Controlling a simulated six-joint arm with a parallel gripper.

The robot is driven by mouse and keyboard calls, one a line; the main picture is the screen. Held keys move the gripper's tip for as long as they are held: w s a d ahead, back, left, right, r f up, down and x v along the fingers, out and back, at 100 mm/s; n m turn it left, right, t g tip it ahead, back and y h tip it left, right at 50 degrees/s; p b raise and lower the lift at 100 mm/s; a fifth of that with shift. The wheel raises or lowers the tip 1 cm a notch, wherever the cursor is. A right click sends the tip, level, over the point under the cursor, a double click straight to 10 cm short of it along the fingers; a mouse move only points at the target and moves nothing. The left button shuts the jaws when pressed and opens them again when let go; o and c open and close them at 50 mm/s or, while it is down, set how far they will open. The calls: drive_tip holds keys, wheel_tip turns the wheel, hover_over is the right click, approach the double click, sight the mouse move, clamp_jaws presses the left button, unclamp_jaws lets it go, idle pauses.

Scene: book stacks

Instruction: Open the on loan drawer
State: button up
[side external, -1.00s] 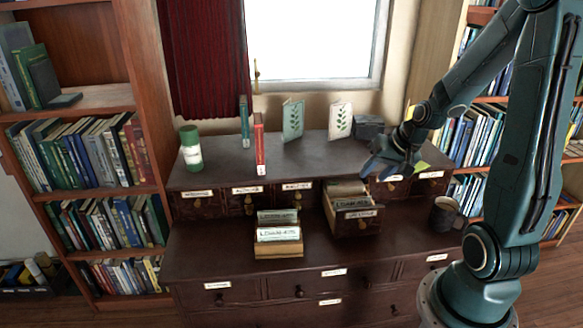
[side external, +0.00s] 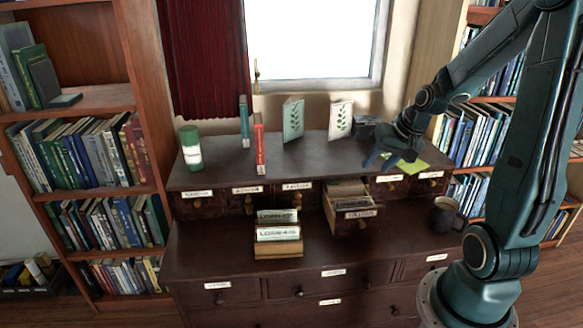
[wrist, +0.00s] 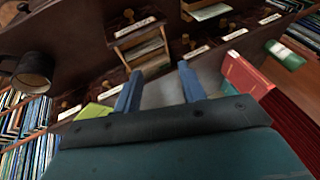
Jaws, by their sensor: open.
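A row of small labelled drawers runs along the front of the raised desk top; the label print is too blurred to tell which reads on loan. One drawer (side external: 357,222) in this row stands pulled out, with cards inside; it also shows in the wrist view (wrist: 142,46). The others look shut, including the one to its right (side external: 388,190). My gripper (side external: 377,160) is open and empty above the desk top, behind and right of the pulled-out drawer. Its blue fingers (wrist: 158,82) are spread apart in the wrist view, touching no drawer knob.
A card tray (side external: 278,250) stands on the lower desk surface, left of the open drawer. A dark mug (side external: 445,215) stands at right. Green paper (side external: 412,166) lies near my gripper.

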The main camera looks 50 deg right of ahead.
sight(364, 223)
drive_tip(key=s+d+f+g+y, duration=0.2)
drive_tip(key=d+f+y, duration=0.1)
drive_tip(key=f, duration=0.3)
drive_tip(key=shift+d+f+n+g, duration=0.15)
drive_tip(key=shift+d+n+g, duration=0.15)
drive_tip(key=shift+g, duration=0.1)
drive_tip(key=shift+x, duration=6.9)
drive_tip(key=shift+a, duration=0.15)
drive_tip(key=shift+s, duration=0.1)
clamp_jaws()
